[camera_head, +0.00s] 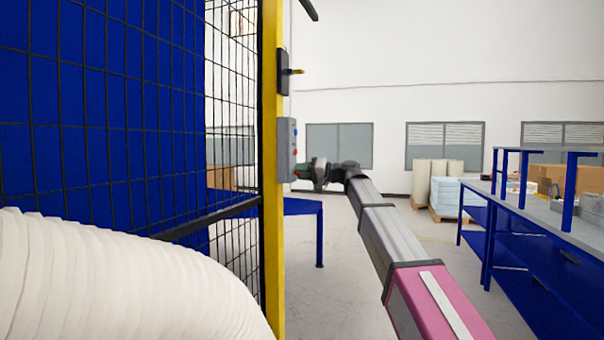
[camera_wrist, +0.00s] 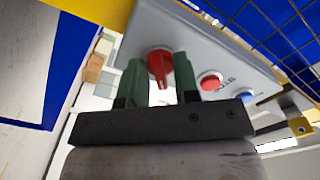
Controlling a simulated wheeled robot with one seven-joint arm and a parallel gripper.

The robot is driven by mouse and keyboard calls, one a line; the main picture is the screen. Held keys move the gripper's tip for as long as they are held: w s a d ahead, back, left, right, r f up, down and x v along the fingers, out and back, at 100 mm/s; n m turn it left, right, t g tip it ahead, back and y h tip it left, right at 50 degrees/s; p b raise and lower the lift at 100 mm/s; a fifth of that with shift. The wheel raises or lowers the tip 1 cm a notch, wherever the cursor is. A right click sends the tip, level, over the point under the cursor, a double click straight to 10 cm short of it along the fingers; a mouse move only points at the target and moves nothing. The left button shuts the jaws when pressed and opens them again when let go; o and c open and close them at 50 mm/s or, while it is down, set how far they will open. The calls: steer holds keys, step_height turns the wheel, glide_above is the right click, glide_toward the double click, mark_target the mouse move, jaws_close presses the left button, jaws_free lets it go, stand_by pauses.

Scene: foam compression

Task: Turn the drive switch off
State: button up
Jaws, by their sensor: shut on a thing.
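The drive switch is a red rotary knob (camera_wrist: 160,66) on a grey control box (camera_wrist: 195,42). The box also shows in the head view (camera_head: 287,140), fixed to a yellow post. My gripper (camera_wrist: 159,72) has its two green fingers on either side of the knob and is shut on it. In the head view my gripper (camera_head: 304,171) reaches the lower part of the box from the right. The fingers hide part of the knob's sides, and I cannot read any position mark for it.
A red button (camera_wrist: 210,80) and a blue button (camera_wrist: 247,95) sit beside the knob on the same box. The yellow post (camera_head: 271,230) carries mesh fencing (camera_head: 130,110). A white ribbed hose (camera_head: 120,280) fills the lower left. A blue workbench (camera_head: 540,240) stands at right.

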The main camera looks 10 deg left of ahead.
steer(key=shift+n, duration=5)
steer(key=o, duration=0.6)
steer(key=shift+c, duration=0.2)
steer(key=shift+d, duration=0.15)
steer(key=d, duration=0.7)
steer(key=s+d, duration=0.1)
steer(key=d, duration=0.2)
steer(key=shift+d, duration=0.3)
